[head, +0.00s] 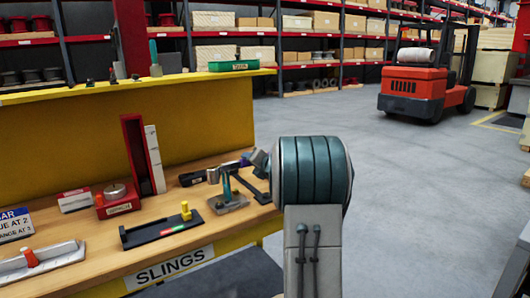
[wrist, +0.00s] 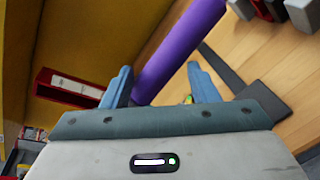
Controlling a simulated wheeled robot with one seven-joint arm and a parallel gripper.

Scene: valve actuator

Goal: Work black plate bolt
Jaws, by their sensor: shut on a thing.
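In the head view, a black plate (head: 150,233) lies on the wooden bench, with red and green marks on its right part. A yellow upright knob (head: 186,211) stands at its right end; I take it for the bolt's handle. My gripper is hidden behind my arm in the head view. In the wrist view, my gripper (wrist: 158,70) has its two blue fingers either side of a purple cylinder (wrist: 178,50). It appears shut on this cylinder, which runs up and right out of frame. The black plate cannot be clearly made out in the wrist view.
A teal clamp on a grey base (head: 230,203) stands right of the plate. A red upright holder (head: 133,155), a red box with a round disc (head: 117,200) and a grey plate with an orange knob (head: 45,260) share the bench. A yellow panel (head: 60,140) rises behind.

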